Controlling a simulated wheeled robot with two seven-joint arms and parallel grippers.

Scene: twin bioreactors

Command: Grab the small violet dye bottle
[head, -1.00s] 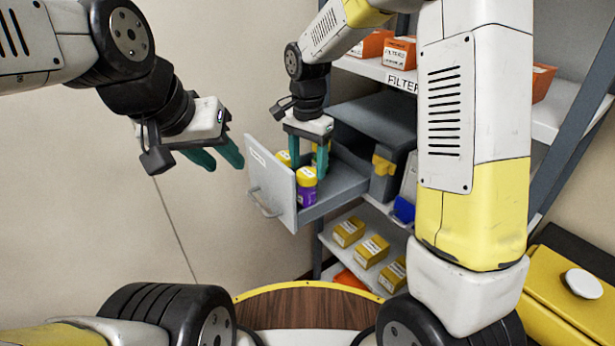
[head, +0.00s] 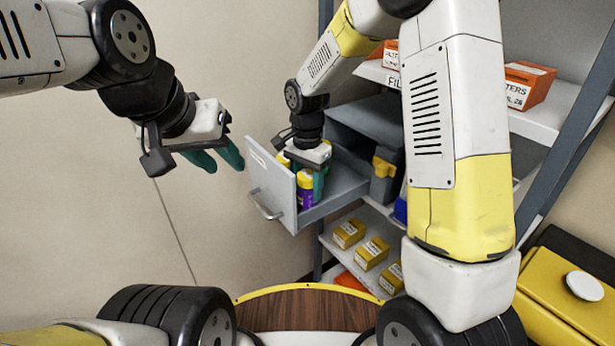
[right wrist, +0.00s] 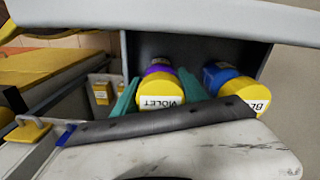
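The violet dye bottle (head: 305,196) has a yellow cap and stands in the open grey drawer (head: 272,185). In the right wrist view its cap (right wrist: 160,95) reads VIOLET. My right gripper (head: 308,180) points down into the drawer with its teal fingers on either side of this bottle. The fingers look open, and I cannot tell whether they touch it. A blue bottle (right wrist: 228,82) with a yellow cap stands beside it, outside the fingers. My left gripper (head: 218,158) is open and empty in the air, left of the drawer.
The drawer's front panel and handle (head: 265,207) stick out to the left. Yellow boxes (head: 370,252) lie on the shelf below. Orange filter boxes (head: 528,85) stand on the shelf above. A yellow case (head: 560,290) is at the lower right.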

